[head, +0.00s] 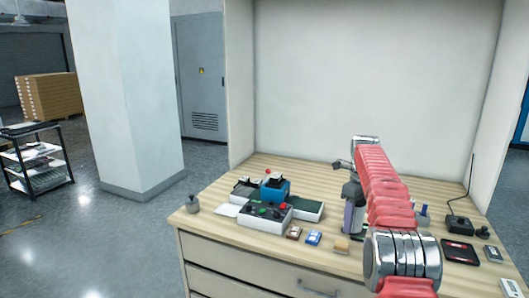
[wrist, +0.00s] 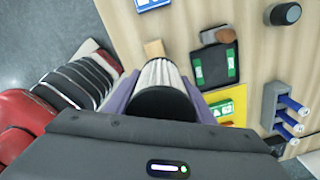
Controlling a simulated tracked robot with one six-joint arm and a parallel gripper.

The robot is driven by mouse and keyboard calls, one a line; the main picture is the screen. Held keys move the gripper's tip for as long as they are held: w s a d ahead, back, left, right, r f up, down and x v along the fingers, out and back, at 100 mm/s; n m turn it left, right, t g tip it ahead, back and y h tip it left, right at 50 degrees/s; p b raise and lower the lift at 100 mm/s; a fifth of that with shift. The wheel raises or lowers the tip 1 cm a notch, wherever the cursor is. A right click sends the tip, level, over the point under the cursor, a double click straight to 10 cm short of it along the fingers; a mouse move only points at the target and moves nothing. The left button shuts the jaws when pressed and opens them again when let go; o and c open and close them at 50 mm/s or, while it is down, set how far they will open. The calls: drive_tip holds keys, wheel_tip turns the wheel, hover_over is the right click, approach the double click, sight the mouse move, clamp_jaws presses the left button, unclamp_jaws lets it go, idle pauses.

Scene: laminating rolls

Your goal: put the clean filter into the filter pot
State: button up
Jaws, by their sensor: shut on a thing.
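My gripper (wrist: 163,92) is shut on the clean filter (wrist: 160,74), a white pleated cylinder with a black end cap facing the wrist camera. The purple fingers press on its two sides. In the head view my gripper (head: 353,216) points down over the right half of the bench, and my red arm partly covers it. The filter's lower end is hidden in the wrist view, so I cannot tell its height over the bench.
A wooden block (wrist: 154,48), a black tray with green marks (wrist: 215,65), a yellow card (wrist: 228,108), a dark round piece (wrist: 285,14) and a rack with blue-handled tools (wrist: 290,115) lie around my gripper. A control machine (head: 265,208) stands left; a radio (head: 459,225) stands right.

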drive_tip(key=shift+s+a+n, duration=0.3)
drive_tip(key=shift+a+n, duration=0.4)
drive_tip(key=shift+n, duration=0.5)
drive_tip(key=s+a+f+n, duration=0.3)
drive_tip(key=s+a+n, duration=0.3)
drive_tip(key=n, duration=0.6)
drive_tip(key=s+a+f+n, duration=0.3)
drive_tip(key=s+a+n, duration=0.3)
drive_tip(key=n, duration=0.7)
drive_tip(key=s+f, duration=0.5)
drive_tip(key=f, duration=0.1)
drive_tip(key=shift+f, duration=0.15)
